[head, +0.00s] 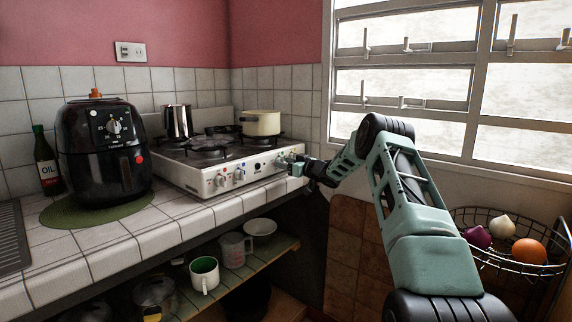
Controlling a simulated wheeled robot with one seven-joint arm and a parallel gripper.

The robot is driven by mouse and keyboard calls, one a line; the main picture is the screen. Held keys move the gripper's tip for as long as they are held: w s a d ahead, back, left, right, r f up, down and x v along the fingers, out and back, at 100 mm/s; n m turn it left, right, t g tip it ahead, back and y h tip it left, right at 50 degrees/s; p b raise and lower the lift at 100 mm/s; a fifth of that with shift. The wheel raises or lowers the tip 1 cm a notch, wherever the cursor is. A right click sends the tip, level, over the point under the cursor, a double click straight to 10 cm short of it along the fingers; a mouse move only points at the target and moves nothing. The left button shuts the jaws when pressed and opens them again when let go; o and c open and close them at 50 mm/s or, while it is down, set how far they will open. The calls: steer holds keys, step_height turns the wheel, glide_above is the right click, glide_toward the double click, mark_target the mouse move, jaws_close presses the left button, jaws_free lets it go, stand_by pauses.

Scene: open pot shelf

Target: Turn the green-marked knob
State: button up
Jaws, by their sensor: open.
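The white stove (185,172) stands on the tiled counter with a row of knobs along its front panel. A green mark is hard to make out at this size; the greenish patch by the right-end knob may be my gripper's fingers. My gripper (294,164) is open at the panel's right end, right beside that knob. I cannot tell whether it touches the knob or is around it.
A cream pot (261,123) and a metal pitcher (178,121) stand on the stove. A black air fryer (103,160) and an oil bottle (46,162) are left. Mugs and a bowl (260,227) sit on the shelf below. A wire basket (500,262) is at right.

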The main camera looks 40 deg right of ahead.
steer(key=c, duration=1)
steer(key=shift+o, duration=0.2)
steer(key=shift+a+f+n+b, duration=0.1)
steer(key=shift+f+n+b, duration=0.15)
steer(key=shift+n+b, duration=0.6)
steer(key=shift+r+n+b, duration=0.1)
steer(key=shift+n+b, duration=0.35)
steer(key=shift+n, duration=0.4)
steer(key=shift+r, duration=0.1)
steer(key=o, duration=1)
steer(key=shift+c, duration=0.2)
steer(key=shift+s, duration=0.1)
steer(key=s+d, duration=0.1)
steer(key=s, duration=1.6)
steer(key=shift+d, duration=0.25)
